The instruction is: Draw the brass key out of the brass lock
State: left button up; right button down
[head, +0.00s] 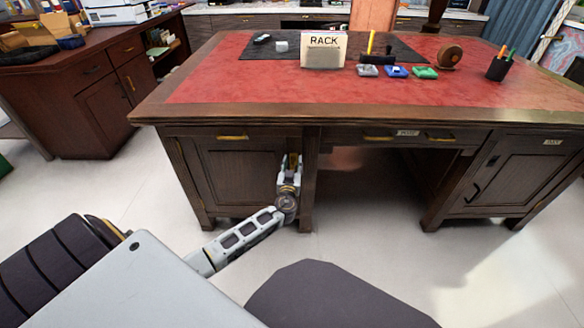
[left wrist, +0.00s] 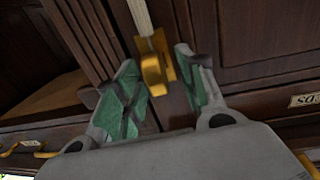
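My left gripper (head: 291,166) is at the right edge of the desk's left cabinet door, its fingers pointing at the door. In the left wrist view my left gripper (left wrist: 157,66) has its two green-padded fingers spread apart. A brass piece (left wrist: 153,66) is between and just beyond the fingertips, with a pale strip running up from it. I cannot tell key from lock in this piece. A gap shows between it and the right finger; contact with the left finger cannot be told. In the head view a bit of brass (head: 293,159) shows between the fingers. My right gripper is not in view.
The wooden desk (head: 350,115) has a red leather top with a RACK box (head: 324,50), stamps and a pen cup (head: 499,68). The cabinet door (head: 238,178) stands shut.

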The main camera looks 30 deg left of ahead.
aim_at(292, 168)
pick_arm(q)
grip_shut()
dwell(0.3)
jog(key=shift+s+d, duration=0.2)
jog(key=shift+s, duration=0.25)
jog(key=shift+s+d+f+b, duration=0.15)
jog(key=shift+s+d+b, duration=0.15)
jog(key=shift+s, duration=0.25)
dwell(0.3)
jog(key=shift+s+d, duration=0.3)
jog(key=shift+s, duration=0.3)
jog(key=shift+s+d+b, duration=0.2)
jog(key=shift+s+b, duration=0.1)
jog(key=shift+s, duration=0.15)
dwell(0.5)
jog(key=shift+s, duration=0.1)
